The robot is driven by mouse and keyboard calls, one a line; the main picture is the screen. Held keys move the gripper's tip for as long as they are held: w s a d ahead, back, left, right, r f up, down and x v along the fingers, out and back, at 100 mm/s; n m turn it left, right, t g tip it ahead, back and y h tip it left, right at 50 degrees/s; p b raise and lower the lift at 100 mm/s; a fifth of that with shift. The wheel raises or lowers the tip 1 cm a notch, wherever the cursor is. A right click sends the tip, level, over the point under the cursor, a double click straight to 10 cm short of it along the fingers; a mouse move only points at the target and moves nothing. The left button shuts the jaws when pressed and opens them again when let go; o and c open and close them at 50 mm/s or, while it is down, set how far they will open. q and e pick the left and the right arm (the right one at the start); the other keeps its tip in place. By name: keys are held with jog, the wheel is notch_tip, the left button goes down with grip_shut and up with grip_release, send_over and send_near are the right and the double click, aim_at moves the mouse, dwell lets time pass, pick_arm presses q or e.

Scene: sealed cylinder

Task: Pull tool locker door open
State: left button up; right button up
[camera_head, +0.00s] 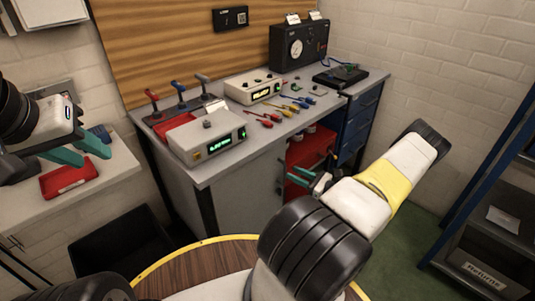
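The tool locker (307,149) is the red-lined compartment under the workbench. Its front stands open and its red inside shows, with some items on the upper shelf. A grey panel (243,193) lies to the left of the opening; I cannot tell whether it is the swung door or a fixed front. My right gripper (298,176) is in front of the opening, near the panel's right edge. Its teal fingertips look apart, with nothing clearly between them. My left gripper (82,149) is open and empty above the side counter at the left.
The workbench (215,172) carries instruments, screwdrivers and a gauge box (298,45). Blue drawers (362,118) stand right of the locker. A red tray (68,180) lies on the left counter. A blue-framed shelf (490,235) stands right.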

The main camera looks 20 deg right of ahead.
aim_at(284, 182)
jog(key=shift+x, duration=2.6)
grip_shut()
